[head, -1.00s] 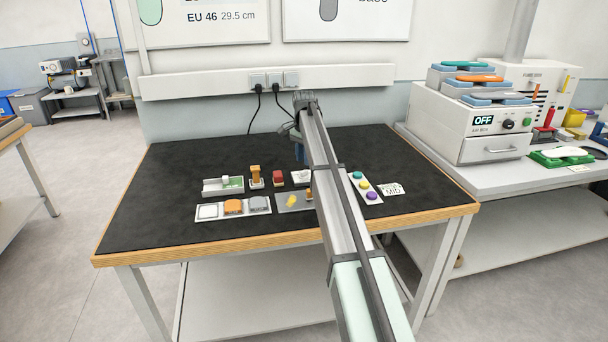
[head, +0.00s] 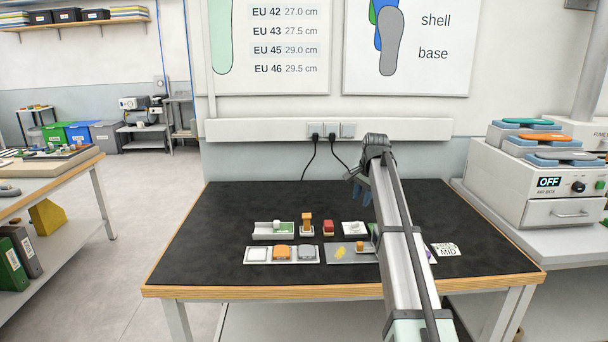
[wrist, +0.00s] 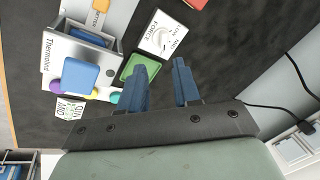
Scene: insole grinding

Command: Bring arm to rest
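My arm reaches over the black-topped table (head: 195,240) from the front right in the head view. My gripper (head: 357,196) hangs over the middle of the tabletop, with its blue fingers pointing down.
A MID card (head: 446,250) lies right. A grey oven (head: 540,180) stands beside the table. The table's left is clear.

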